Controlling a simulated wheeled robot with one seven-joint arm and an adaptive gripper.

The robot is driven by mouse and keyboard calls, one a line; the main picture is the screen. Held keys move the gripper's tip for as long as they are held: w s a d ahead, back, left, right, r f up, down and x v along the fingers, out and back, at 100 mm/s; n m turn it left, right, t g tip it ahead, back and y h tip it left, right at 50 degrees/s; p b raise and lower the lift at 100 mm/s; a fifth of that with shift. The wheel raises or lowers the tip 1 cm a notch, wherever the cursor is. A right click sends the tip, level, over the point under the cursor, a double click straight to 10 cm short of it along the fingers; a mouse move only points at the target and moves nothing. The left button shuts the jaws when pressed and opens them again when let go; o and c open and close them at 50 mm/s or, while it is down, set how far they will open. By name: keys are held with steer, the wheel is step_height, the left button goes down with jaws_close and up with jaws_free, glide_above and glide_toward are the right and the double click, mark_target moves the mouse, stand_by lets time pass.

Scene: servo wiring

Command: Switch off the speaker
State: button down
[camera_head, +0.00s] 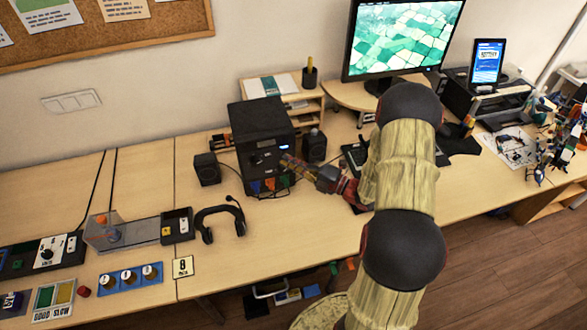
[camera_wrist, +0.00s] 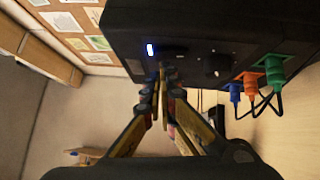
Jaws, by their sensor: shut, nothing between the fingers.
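A large black speaker box (camera_head: 258,128) stands on the desk between two small black speakers, one at its left (camera_head: 207,169) and one at its right (camera_head: 314,146). In the wrist view the box (camera_wrist: 225,22) fills the top right. Its face has a lit blue-white light (camera_wrist: 150,50), a round knob (camera_wrist: 217,70) and blue, orange and green plugs (camera_wrist: 252,80). My gripper (camera_head: 286,160) is shut and empty, its fingertips (camera_wrist: 163,78) close to the face, just below and right of the light. I cannot tell whether they touch it.
A black headset (camera_head: 220,218) lies in front of the left small speaker. A monitor (camera_head: 403,38) and a small shelf (camera_head: 297,108) stand behind. Dark cables run from the plugs below the box. Several panels with switches and buttons lie at the left of the desk.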

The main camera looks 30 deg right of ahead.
steer(key=shift+w, duration=0.1)
stand_by(0.3)
steer(key=p, duration=0.3)
steer(key=shift+w+d+r+m+g, duration=0.1)
steer(key=shift+w+r+m+g, duration=0.05)
steer(key=shift+w+m+g, duration=0.15)
steer(key=s+d+p, duration=0.2)
steer(key=s, duration=0.4)
steer(key=s+d+r+p, duration=0.1)
steer(key=s, duration=0.5)
steer(key=shift+s+d+r+p, duration=0.25)
steer(key=shift+d+p, duration=0.15)
